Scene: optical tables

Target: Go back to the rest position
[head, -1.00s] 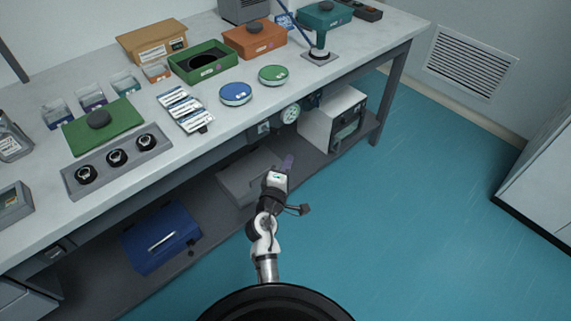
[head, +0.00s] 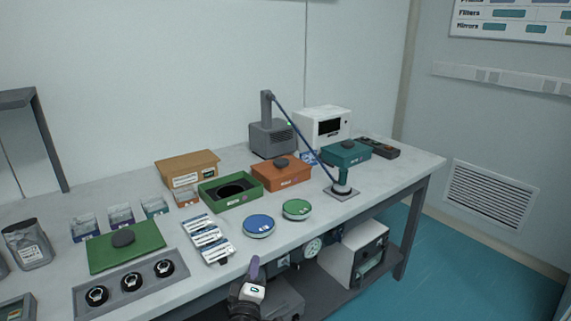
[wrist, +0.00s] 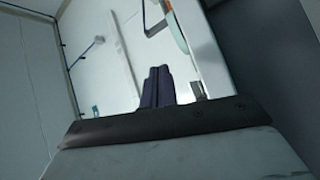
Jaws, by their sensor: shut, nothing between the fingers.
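My gripper (head: 254,268) shows at the bottom middle of the head view, with its purple fingers pointing up, in front of the table's front edge. The fingers are together and hold nothing. In the wrist view the dark purple fingers (wrist: 158,86) stand side by side, closed, in front of a pale, tilted background. Most of my arm is out of the head view below the wrist.
The optical table (head: 300,235) bears a green open box (head: 245,199), an orange box (head: 281,175), a blue round dish (head: 259,226), a green round dish (head: 296,209) and a lamp (head: 341,188). A white device (head: 355,255) stands on the lower shelf. Blue floor (head: 450,270) is clear at right.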

